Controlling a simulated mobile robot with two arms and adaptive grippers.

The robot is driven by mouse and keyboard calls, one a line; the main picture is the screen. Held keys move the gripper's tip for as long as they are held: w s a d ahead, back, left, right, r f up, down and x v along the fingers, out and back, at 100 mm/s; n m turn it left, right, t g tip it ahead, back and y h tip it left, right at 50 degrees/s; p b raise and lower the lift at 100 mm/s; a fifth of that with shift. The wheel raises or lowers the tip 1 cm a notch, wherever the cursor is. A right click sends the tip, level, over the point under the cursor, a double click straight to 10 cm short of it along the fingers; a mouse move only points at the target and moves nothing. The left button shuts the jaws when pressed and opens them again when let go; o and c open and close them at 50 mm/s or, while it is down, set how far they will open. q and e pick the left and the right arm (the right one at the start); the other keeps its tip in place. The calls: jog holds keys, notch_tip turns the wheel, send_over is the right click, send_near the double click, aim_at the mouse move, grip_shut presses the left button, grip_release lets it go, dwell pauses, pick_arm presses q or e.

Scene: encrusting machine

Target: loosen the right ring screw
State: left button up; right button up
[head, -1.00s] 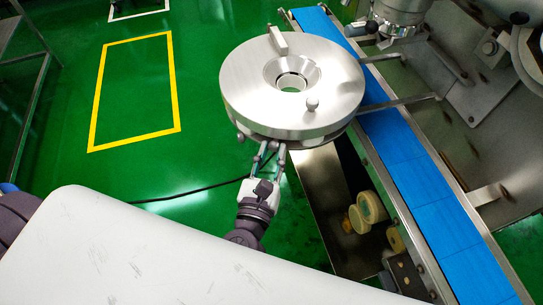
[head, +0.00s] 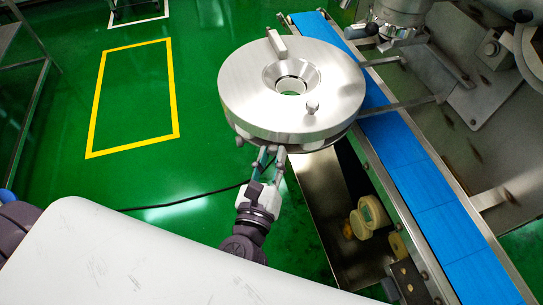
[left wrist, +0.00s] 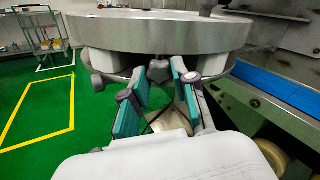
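The round metal disc (head: 245,100) has a thin ring under its rim, which shows in the left wrist view (left wrist: 110,78). A dark ring screw knob (left wrist: 158,71) hangs under the disc, in the middle of the left wrist view. Another rounded knob (left wrist: 97,82) sits further left on the ring; it also shows in the head view (head: 240,141). My left gripper (head: 270,153) is just below the disc's near edge. Its teal-padded fingers are apart, one on each side of the middle knob; contact cannot be told. My right gripper is not in view.
A blue conveyor belt (head: 425,190) runs along the right of the disc, beside the metal machine housing (head: 470,90). A pale round part (head: 372,212) sits below the belt. Green floor with a yellow outline (head: 92,115) is open at the left.

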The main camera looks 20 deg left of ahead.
pick_arm(q)
jog(key=o, duration=0.5)
jog(key=shift+f, duration=0.1)
jog(key=shift+c, duration=0.2)
jog(key=s+d, duration=0.1)
jog(key=s, duration=1.1)
